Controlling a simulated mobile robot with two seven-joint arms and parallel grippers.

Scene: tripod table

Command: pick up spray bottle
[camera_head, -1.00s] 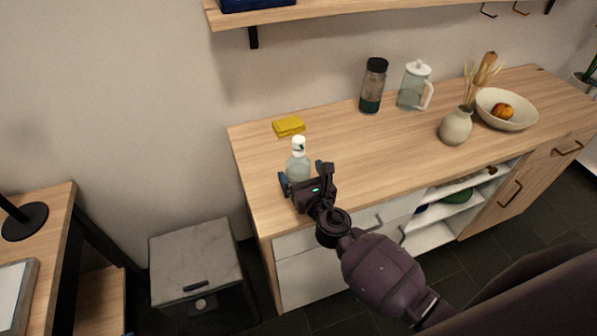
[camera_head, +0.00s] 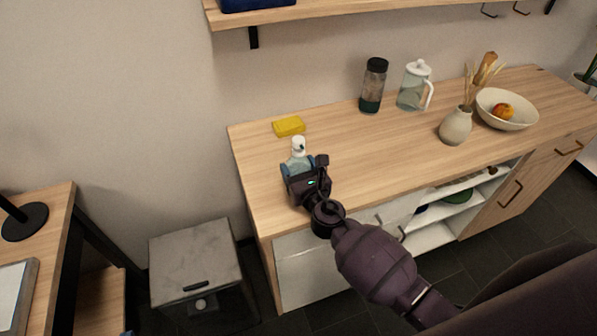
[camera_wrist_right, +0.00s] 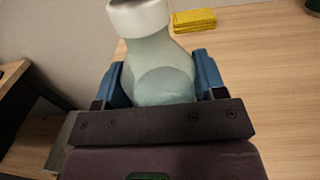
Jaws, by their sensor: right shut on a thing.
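The spray bottle (camera_head: 299,158) is pale and translucent with a white top. It stands upright near the left end of the wooden counter (camera_head: 360,145). My right gripper (camera_head: 303,172) is shut on the bottle's body from the front, hiding its lower part. In the right wrist view the bottle (camera_wrist_right: 160,68) sits between the blue finger pads of the gripper (camera_wrist_right: 162,82), with its white collar at the top edge. Whether its base touches the counter is hidden. My left gripper is not in view.
A dark-lidded jar (camera_head: 373,87), a glass pitcher (camera_head: 413,88), a vase (camera_head: 456,126) and a bowl of fruit (camera_head: 507,110) stand to the right. A shelf (camera_head: 300,12) hangs above.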

